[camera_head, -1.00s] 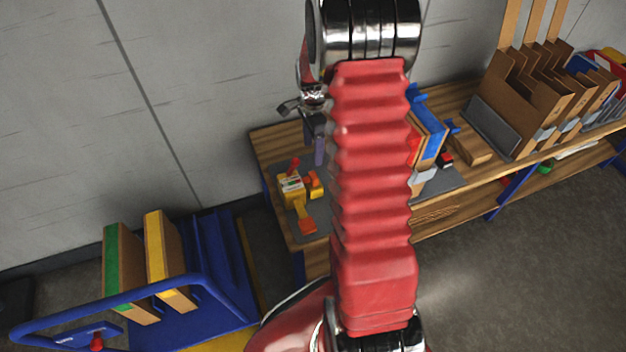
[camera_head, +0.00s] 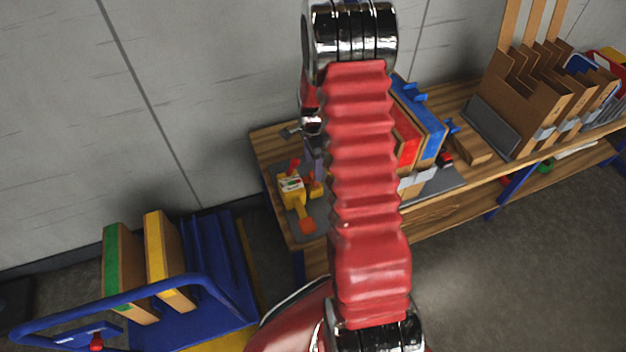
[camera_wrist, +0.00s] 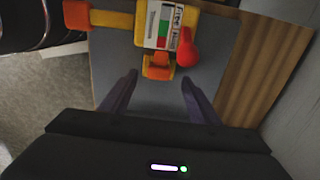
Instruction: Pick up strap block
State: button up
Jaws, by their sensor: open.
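A yellow device (camera_head: 291,193) with a printed label, a red lever and orange end pieces lies on a grey mat at the left end of the wooden bench. It also shows in the wrist view (camera_wrist: 165,25), with a red knob and an orange block (camera_wrist: 158,67) on its near side. I cannot tell for sure which part is the strap block. My gripper (camera_wrist: 160,78) is open, its two dark fingers apart over the grey mat and pointing at the orange block. Nothing is between the fingers except the block's near edge. In the head view my arm partly hides the gripper.
Upright boxes with blue and red edges (camera_head: 428,125) stand mid-bench, partly behind my arm. Brown cardboard holders (camera_head: 520,105) stand at the right. A blue cart (camera_head: 205,290) with two boards is at the lower left. A wall runs close behind the bench.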

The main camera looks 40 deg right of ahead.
jog(key=shift+f, duration=0.25)
jog(key=shift+s+f, duration=0.1)
jog(key=shift+f, duration=2.55)
jog(key=shift+c, duration=0.4)
jog(key=c, duration=1.1)
